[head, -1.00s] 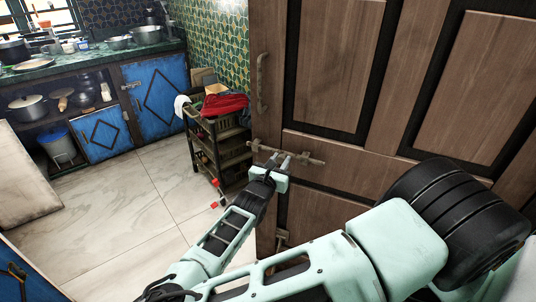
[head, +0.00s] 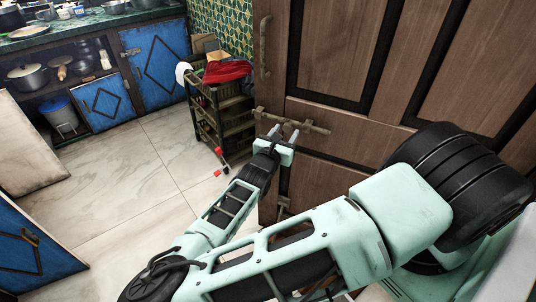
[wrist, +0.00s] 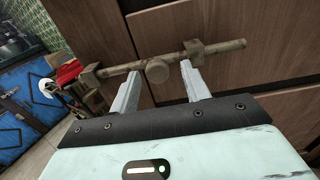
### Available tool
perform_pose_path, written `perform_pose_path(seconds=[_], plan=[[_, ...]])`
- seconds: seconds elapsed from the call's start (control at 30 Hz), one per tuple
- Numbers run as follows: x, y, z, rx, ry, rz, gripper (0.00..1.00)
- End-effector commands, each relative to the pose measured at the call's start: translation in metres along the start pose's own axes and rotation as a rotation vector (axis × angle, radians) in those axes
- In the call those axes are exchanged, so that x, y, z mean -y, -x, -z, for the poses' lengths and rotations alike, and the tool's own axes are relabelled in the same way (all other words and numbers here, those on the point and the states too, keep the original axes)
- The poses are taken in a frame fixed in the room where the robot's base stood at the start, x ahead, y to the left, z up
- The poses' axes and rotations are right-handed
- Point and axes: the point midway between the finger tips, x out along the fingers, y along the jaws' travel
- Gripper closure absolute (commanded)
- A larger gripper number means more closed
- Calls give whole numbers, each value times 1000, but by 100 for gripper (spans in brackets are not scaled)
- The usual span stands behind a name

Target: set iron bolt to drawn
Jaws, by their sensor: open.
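The iron bolt (head: 312,128) is a rusty, tan round bar lying across the brown wooden door near its left edge. In the wrist view the bar (wrist: 222,48) runs through brackets and has a round knob (wrist: 157,70). My gripper (head: 285,132) is open at the bolt. In the wrist view my gripper (wrist: 160,77) has one finger on each side of the knob, with the tips close to the bar. I cannot tell whether the fingers touch the knob or the bar.
The door (head: 335,60) has a vertical handle (head: 264,45) above the bolt and a small fitting (head: 283,207) below. A dark rack (head: 228,115) with a red cloth (head: 227,71) stands left of the door. The tiled floor (head: 130,165) on the left is clear.

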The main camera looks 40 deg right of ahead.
Motion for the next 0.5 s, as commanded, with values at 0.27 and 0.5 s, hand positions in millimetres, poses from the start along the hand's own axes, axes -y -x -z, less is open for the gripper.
perform_pose_path(seconds=[0.27, 0.5], plan=[[0, 65, 2, -6, -2, -2, 53], [0, 119, 1, -5, 0, -1, 53]])
